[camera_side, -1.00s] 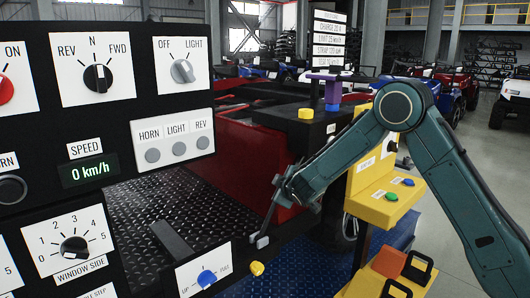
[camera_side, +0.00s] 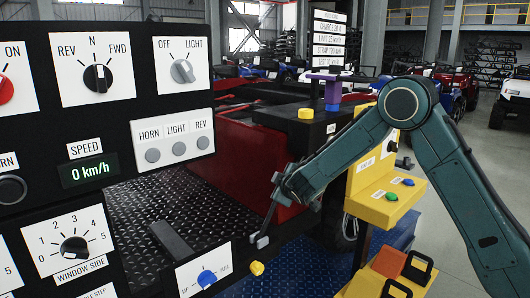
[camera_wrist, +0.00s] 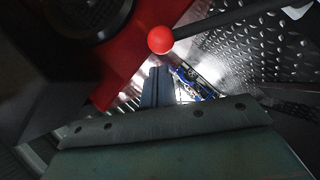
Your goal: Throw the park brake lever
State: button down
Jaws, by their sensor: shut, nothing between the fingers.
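In the wrist view a lever with a round red knob (camera_wrist: 160,39) and a dark rod runs off to the upper right. No label shows on it, and I cannot make out this knob in the side view. My gripper (camera_wrist: 158,72) is shut and empty, its fingertips pointing at the knob and just below it in the picture. I cannot tell whether they touch.
A black control panel (camera_side: 135,120) with knobs and buttons fills the left. A plate with a blue knob (camera_side: 207,278) and a yellow knob (camera_side: 257,268) are close to my gripper. A yellow stand (camera_side: 385,205) with coloured buttons is behind my forearm.

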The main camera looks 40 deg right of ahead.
jog(key=w+r+v, duration=0.1)
jog(key=v, duration=1)
jog(key=shift+s+a+r, duration=0.3)
jog(key=shift+a+r, duration=0.05)
jog(key=shift+a, duration=0.15)
jog(key=s+d+r+m+g+y, duration=0.1)
jog(key=s+r+m+g, duration=0.1)
jog(key=s, duration=0.4)
jog(key=s+d+r+m+g+y, duration=0.1)
jog(key=s+r+m+g+y, duration=0.15)
jog(key=s, duration=0.45)
jog(key=s+a+g+y, duration=0.1)
jog(key=s+a, duration=0.1)
jog(key=s, duration=0.8)
jog(key=s+a+m+g+y, duration=0.1)
jog(key=s+a+y, duration=0.1)
jog(key=s, duration=0.8)
jog(key=shift+s+a, duration=0.2)
jog(key=shift+a, duration=0.05)
